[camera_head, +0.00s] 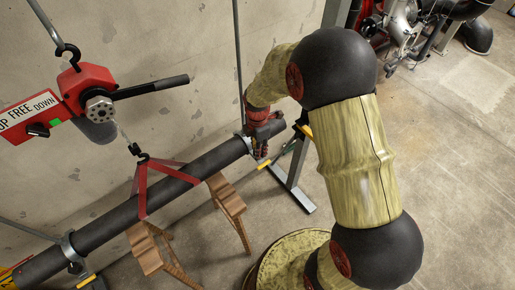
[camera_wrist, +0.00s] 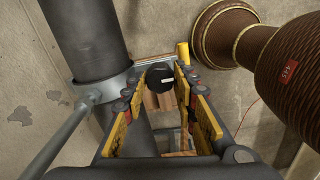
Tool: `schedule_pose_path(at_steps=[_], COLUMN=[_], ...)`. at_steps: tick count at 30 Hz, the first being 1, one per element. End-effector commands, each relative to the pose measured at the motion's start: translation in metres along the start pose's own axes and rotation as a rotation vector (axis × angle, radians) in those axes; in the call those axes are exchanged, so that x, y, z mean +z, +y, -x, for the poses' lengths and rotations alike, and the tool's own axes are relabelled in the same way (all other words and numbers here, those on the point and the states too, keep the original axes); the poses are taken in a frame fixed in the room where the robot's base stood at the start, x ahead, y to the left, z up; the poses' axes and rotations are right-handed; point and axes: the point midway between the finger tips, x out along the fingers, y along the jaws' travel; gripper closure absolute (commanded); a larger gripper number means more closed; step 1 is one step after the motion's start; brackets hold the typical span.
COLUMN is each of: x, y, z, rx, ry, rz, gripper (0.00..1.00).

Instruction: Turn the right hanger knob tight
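The right hanger clamp (camera_head: 247,143) is a grey metal ring around the dark pipe (camera_head: 190,165). In the wrist view the clamp (camera_wrist: 108,84) also shows, with a grey rod (camera_wrist: 62,130) running from it. The black round hanger knob (camera_wrist: 161,77) lies between the tips of my gripper (camera_wrist: 158,84). The two yellow-padded fingers are apart, one on each side of the knob, with a visible gap on the left. Contact on the right side cannot be told. In the head view my gripper (camera_head: 261,148) is at the clamp, and the knob cannot be made out.
A red hoist (camera_head: 88,88) with a black lever hangs at the left. Red slings (camera_head: 142,185) loop around the pipe. Wooden stands (camera_head: 228,200) are below the pipe. A second clamp (camera_head: 68,248) holds the pipe at lower left.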

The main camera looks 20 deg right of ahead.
Motion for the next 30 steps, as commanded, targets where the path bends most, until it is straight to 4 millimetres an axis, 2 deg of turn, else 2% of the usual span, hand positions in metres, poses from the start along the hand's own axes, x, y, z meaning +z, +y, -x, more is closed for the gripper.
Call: schedule_pose_path(at_steps=[12, 22, 30], x=[0.0, 0.0, 0.0001], y=[0.0001, 0.0003, 0.0005], z=[0.0001, 0.0, -0.0002], rx=[0.0, 0.001, 0.001], ry=[0.0, 0.0, 0.0], rz=[0.0, -0.054, -0.234], gripper=[0.97, 0.97, 0.97])
